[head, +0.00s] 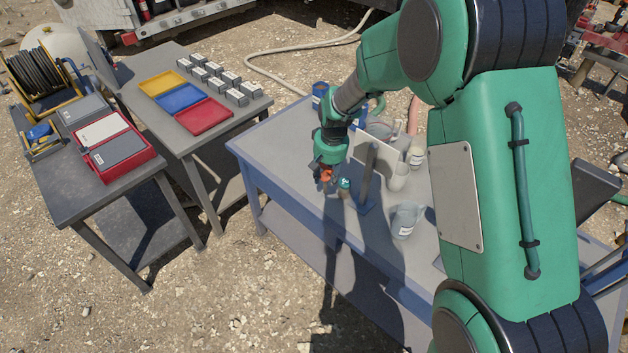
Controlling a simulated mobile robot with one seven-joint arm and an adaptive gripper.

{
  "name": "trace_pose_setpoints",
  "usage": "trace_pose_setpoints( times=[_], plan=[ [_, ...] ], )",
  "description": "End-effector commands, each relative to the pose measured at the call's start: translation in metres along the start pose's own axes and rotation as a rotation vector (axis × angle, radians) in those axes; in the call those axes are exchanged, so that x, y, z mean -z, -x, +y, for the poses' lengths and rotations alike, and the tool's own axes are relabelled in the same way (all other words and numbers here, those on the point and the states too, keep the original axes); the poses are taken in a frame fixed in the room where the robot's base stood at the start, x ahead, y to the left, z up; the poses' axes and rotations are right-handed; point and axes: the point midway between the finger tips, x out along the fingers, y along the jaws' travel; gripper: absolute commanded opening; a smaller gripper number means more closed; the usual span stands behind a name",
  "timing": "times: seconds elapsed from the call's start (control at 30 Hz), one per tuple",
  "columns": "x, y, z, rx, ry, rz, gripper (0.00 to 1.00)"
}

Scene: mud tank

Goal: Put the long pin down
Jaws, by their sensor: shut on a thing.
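My gripper (328,180) is at the end of my green arm, low over the left front part of the blue-framed table (270,150). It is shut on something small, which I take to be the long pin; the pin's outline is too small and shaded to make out. Orange parts show at the fingers. I cannot tell whether the held thing touches the tabletop. A small teal-topped item (344,184) is just right of the fingers. A dark upright post on a blue base (366,207) stands further right.
Clear beakers (405,219), white cups (397,177) and a blue can (319,92) stand on the table. Left are a grey table with yellow, blue and red trays (206,117) and several small grey blocks (240,97), and a red case (125,160). The table's left corner is bare.

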Motion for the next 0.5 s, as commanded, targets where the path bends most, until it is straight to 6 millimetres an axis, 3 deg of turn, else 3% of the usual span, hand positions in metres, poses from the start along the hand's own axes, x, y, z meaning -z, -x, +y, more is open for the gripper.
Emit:
trace_pose_setpoints(
  times=[0.23, 0.5],
  plan=[
    [-0.004, -0.037, 0.002, 0.0, -0.001, -0.002, 0.03],
    [-0.005, -0.05, 0.003, 0.0, 0.0, 0.001, 0.03]
  ],
)
